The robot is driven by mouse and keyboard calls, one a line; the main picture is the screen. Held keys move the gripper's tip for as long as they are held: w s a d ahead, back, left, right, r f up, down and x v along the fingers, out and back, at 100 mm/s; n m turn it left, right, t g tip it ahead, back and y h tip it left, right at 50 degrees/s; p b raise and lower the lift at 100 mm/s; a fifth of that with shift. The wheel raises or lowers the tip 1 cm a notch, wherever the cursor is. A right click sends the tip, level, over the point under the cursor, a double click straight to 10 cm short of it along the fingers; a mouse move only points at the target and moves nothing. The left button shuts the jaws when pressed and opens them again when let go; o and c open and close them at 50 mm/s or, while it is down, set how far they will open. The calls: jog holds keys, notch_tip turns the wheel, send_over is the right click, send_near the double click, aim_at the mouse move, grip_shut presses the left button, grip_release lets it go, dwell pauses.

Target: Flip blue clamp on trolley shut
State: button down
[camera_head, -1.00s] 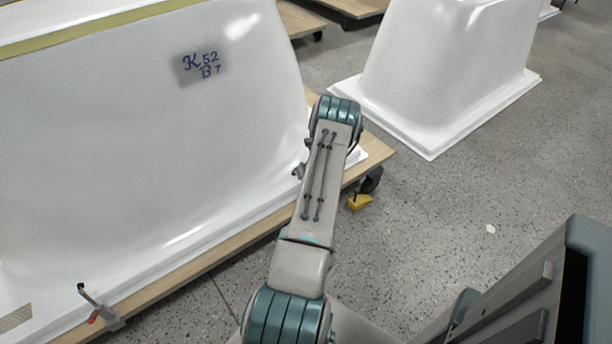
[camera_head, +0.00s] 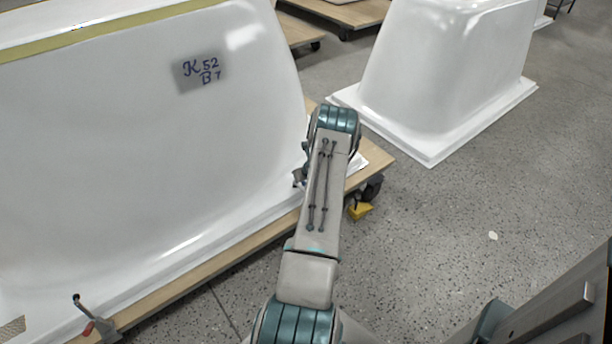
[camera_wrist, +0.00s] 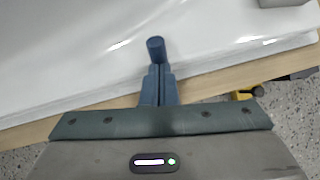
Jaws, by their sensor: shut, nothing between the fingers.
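In the wrist view, my gripper (camera_wrist: 159,75) has its two blue-grey fingers together, with nothing between them. A dark blue, round-ended grip (camera_wrist: 155,47), which looks like the handle of the blue clamp, stands just beyond the fingertips. Whether they touch it I cannot tell. The clamp's base is hidden behind my fingers. In the head view, a small grey part of a clamp (camera_head: 299,177) shows beside my arm at the trolley's edge; my arm hides the rest and my gripper. The wooden trolley (camera_head: 190,275) carries a white tub shell (camera_head: 130,150).
A yellow-marked caster (camera_head: 360,210) is under the trolley's corner. A second white shell (camera_head: 440,75) stands behind on the right. The grey floor (camera_head: 470,200) between is clear.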

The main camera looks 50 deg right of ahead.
jog(key=shift+w+a+r, duration=0.15)
jog(key=shift+w+r, duration=0.05)
jog(key=shift+w, duration=0.35)
jog(key=w+r+p+v, duration=0.1)
jog(key=v, duration=1.2)
jog(key=shift+w+d, duration=0.3)
jog(key=shift+w, duration=0.1)
jog(key=shift+r, duration=0.1)
